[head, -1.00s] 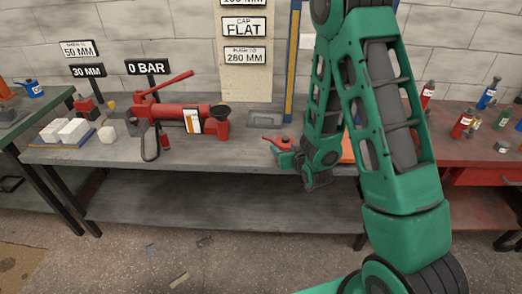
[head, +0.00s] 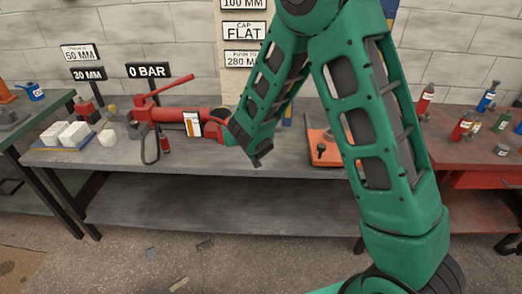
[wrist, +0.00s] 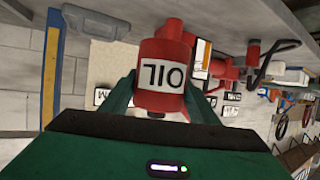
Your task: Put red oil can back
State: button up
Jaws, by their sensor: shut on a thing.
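The red oil can (wrist: 168,50), with a white label reading OIL, is between the two green fingers of my gripper (wrist: 160,88) in the wrist view. My gripper is shut on it. The wrist picture is upside down, with the bench at the top, and the label appears inverted. In the head view my gripper (head: 231,131) is at the right end of the red hydraulic press (head: 172,114), above the grey bench. My arm hides much of the can there, and I cannot separate its red from the press.
A shallow grey tray (wrist: 100,22) lies on the bench in the wrist view; my arm hides it in the head view. An orange plate (head: 324,150) with a dark tool lies to the right. White blocks (head: 75,132) are at left. Bottles stand on the red bench (head: 470,157).

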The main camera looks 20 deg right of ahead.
jog(key=d+f, duration=0.2)
jog(key=d, duration=0.1)
jog(key=w+d+f, duration=0.1)
jog(key=d+f, duration=0.1)
jog(key=d, duration=0.2)
jog(key=w+d+f, duration=0.1)
jog(key=d+f, duration=0.1)
jog(key=d, duration=0.1)
jog(key=shift+w+d+f, duration=0.15)
jog(key=shift+w+d, duration=0.05)
jog(key=shift+f, duration=2.05)
jog(key=o, duration=1.4)
jog(key=shift+s, duration=0.1)
jog(key=v, duration=1.2)
